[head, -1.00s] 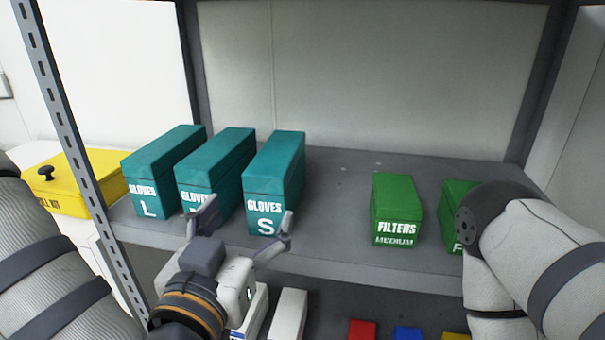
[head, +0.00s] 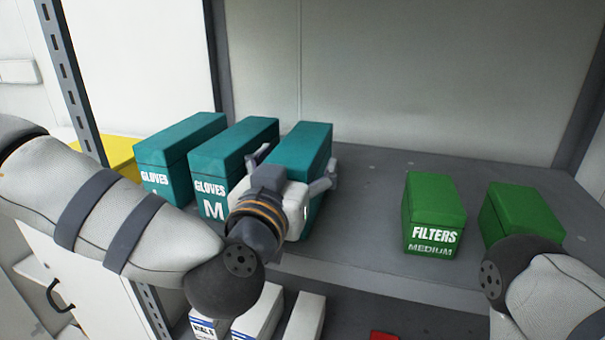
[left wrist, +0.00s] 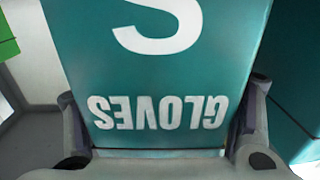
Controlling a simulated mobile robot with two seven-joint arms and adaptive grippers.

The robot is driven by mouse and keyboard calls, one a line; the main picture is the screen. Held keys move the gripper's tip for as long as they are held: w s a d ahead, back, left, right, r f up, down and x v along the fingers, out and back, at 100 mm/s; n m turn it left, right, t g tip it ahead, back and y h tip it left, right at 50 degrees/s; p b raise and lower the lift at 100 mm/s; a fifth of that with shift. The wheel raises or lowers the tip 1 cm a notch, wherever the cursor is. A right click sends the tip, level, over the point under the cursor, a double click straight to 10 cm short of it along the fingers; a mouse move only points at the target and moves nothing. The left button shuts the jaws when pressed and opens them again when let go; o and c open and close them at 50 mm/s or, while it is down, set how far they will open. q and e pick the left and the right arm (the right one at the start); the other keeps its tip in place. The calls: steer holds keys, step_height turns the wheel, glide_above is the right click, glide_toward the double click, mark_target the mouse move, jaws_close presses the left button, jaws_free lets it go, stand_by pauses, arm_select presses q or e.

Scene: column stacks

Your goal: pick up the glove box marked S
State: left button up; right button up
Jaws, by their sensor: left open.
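The teal glove box marked S (head: 304,144) stands upright on the grey shelf (head: 365,235), the rightmost of three teal boxes. My left gripper (head: 293,168) is open at its front end and hides its marking in the head view. In the left wrist view the S box (left wrist: 160,70) fills the middle, with "S" and "GLOVES" upside down. The fingers of my left gripper (left wrist: 163,92) stand on either side of its face. I cannot tell whether they touch it. My right gripper is out of view; only part of that arm shows.
The glove box marked M (head: 235,155) stands close left of the S box, with another glove box (head: 180,150) beyond. Green filter boxes (head: 433,205) (head: 518,208) stand to the right, with bare shelf between. A metal post (head: 70,85) rises at left. White boxes (head: 305,318) are below.

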arm_select(q)
steer(key=shift+s+r, duration=0.1)
steer(key=c, duration=1.5)
